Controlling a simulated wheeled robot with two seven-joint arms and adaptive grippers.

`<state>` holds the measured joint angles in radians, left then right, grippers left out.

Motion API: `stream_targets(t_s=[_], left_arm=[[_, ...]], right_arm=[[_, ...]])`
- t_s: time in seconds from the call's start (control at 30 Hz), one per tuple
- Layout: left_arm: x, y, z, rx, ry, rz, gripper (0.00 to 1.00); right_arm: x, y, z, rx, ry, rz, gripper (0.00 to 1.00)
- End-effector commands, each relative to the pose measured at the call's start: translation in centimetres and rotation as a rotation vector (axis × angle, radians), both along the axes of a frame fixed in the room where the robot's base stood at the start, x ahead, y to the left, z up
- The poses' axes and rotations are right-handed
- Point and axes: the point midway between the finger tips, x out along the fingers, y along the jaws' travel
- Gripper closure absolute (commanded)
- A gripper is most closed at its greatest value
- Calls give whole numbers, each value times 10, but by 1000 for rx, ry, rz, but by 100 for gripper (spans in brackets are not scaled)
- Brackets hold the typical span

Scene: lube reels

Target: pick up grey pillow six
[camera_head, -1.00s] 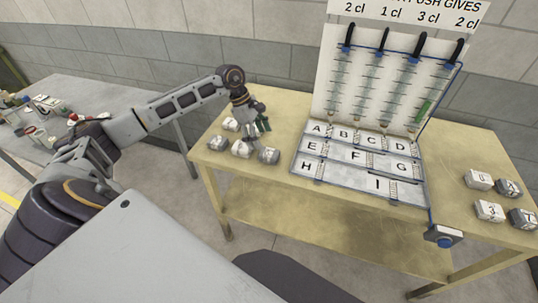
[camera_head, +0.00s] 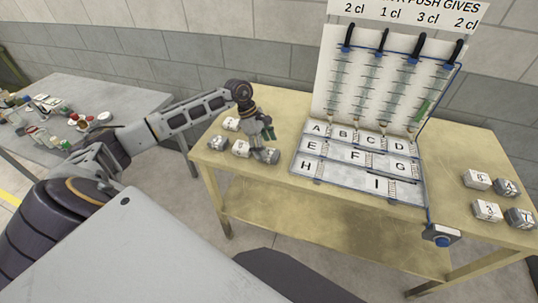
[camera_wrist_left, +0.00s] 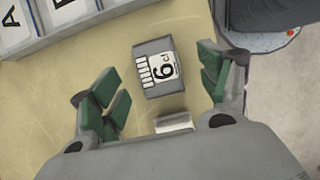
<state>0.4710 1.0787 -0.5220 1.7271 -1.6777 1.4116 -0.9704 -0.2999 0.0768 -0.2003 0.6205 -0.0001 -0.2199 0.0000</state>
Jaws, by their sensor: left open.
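Grey pillow six (camera_wrist_left: 150,91) shows in the left wrist view, a grey block with a white label reading "6 cl". It lies on the yellow table between the spread green-padded fingers of my left gripper (camera_wrist_left: 158,84), with a gap on both sides. In the head view my left gripper (camera_head: 264,138) points down over the pillow (camera_head: 270,157) at the right of a small group. The gripper is open and empty. My right gripper is out of view.
The lettered tray (camera_head: 352,185) is to the right. More pillows (camera_head: 487,210) lie at the far right.

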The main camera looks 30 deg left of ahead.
Motion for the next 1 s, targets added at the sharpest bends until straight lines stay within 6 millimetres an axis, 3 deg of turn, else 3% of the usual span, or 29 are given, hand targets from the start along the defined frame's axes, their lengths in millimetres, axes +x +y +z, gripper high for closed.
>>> stream_targets(t_s=[0.5,1.0], left_arm=[[8,-18,-34,0,0,0,23],[8,-18,-36,1,0,0,23]], right_arm=[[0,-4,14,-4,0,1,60],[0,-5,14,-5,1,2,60]])
